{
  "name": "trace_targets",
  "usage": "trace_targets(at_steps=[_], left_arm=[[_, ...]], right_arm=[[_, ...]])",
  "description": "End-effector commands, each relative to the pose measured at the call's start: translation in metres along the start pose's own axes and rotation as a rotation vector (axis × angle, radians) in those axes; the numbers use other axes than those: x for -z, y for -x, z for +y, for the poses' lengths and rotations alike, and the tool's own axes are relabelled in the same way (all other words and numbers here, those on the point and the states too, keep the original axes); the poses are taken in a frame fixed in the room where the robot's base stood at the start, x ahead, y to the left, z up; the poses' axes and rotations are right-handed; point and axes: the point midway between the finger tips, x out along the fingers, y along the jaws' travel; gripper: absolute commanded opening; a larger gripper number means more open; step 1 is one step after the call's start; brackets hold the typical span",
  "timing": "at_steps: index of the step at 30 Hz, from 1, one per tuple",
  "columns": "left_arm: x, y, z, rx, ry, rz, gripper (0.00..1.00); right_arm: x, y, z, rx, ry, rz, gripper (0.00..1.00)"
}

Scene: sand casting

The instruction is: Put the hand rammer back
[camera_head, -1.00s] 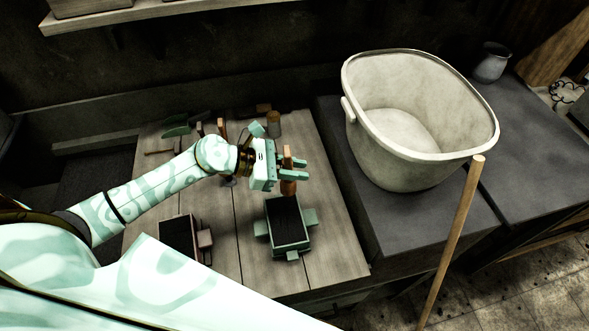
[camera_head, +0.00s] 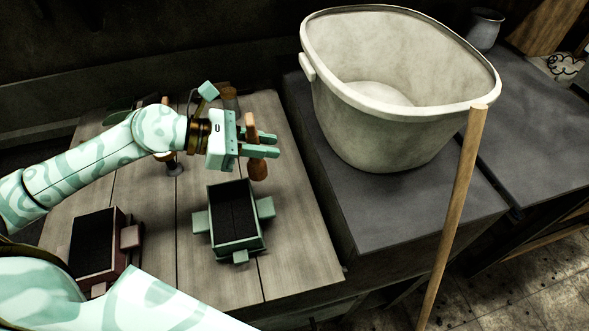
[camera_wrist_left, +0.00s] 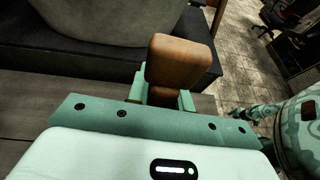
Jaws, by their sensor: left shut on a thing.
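The hand rammer (camera_head: 257,170) is a brown wooden piece with a wider lower end, held roughly upright. My left gripper (camera_head: 262,147) is shut on its shaft, above the wooden bench behind the green box. In the left wrist view the hand rammer (camera_wrist_left: 178,62) stands between the fingers of my left gripper (camera_wrist_left: 162,98), its wide brown end toward the camera. Whether its lower end touches the bench is not clear. My right gripper does not show.
A green open box (camera_head: 235,245) and a dark red box (camera_head: 122,243) with dark insides stand on the wooden bench (camera_head: 290,235). A large pale tub (camera_head: 395,130) stands on the dark counter to the right. A wooden pole (camera_head: 458,215) leans before it. Small tools lie partly hidden behind my arm.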

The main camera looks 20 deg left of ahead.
Motion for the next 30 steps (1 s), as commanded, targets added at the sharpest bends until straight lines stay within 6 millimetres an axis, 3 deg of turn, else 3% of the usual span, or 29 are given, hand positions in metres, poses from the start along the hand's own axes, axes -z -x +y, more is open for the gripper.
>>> trace_targets(at_steps=[3,8,11,15,19,21,25,30], left_arm=[[-0.02,0.003,-0.008,-0.024,0.002,-0.003,0.0],[-0.022,0.002,-0.005,-0.059,0.02,-0.003,0.0],[-0.017,-0.005,0.01,-0.069,0.025,-0.004,0.0],[-0.005,-0.022,0.046,-0.07,0.028,-0.007,0.0],[0.007,-0.039,0.081,-0.068,0.028,-0.007,0.0],[0.021,-0.048,0.093,-0.065,0.032,-0.004,0.0],[0.041,-0.062,0.111,-0.065,0.03,-0.004,0.0],[0.05,-0.069,0.121,-0.065,0.026,-0.003,0.0]], right_arm=[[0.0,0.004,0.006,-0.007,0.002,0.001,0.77],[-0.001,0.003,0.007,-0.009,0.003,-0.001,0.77],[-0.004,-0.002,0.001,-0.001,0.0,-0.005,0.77],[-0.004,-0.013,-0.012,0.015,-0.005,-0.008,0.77],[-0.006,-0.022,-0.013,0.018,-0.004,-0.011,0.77],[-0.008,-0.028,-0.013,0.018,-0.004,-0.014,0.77],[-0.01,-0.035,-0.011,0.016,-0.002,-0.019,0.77],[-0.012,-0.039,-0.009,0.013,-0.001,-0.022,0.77]])
